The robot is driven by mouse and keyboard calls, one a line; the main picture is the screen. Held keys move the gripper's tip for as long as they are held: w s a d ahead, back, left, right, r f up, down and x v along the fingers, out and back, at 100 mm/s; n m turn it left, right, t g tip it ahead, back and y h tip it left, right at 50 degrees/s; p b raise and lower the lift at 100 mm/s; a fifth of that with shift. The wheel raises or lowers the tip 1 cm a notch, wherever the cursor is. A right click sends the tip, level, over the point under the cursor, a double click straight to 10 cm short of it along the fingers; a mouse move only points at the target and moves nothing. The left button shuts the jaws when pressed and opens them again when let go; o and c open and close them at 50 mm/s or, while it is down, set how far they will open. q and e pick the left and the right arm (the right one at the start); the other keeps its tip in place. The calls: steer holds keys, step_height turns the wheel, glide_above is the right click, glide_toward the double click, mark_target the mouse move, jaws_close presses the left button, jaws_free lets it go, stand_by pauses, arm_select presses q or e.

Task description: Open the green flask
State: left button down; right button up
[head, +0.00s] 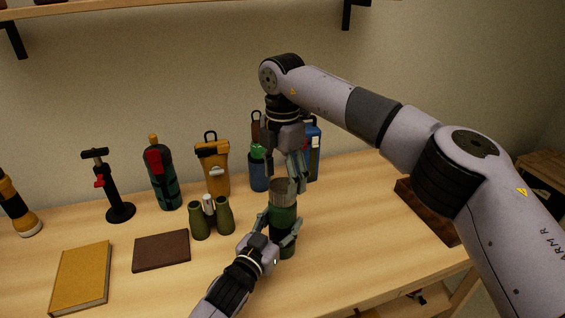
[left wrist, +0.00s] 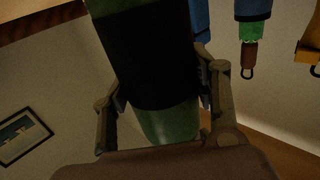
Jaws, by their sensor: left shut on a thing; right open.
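The green flask (head: 284,214) stands upright near the middle of the table, with a dark band around its body and a greyish cap (head: 281,187) on top. My left gripper (head: 279,229) is shut on the flask's body from the front. In the left wrist view the flask's dark band (left wrist: 147,62) sits between its two fingers (left wrist: 158,95). My right gripper (head: 291,176) points down from above, open, with its fingertips at about the height of the cap's top. I cannot tell whether they touch the cap.
A brown book (head: 161,250) and a yellow book (head: 82,277) lie at left. A dark wooden board (head: 428,212) lies at right. The table's front right is clear.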

mark_target(283, 185)
steer(key=shift+f, duration=1.8)
steer(key=shift+c, duration=0.5)
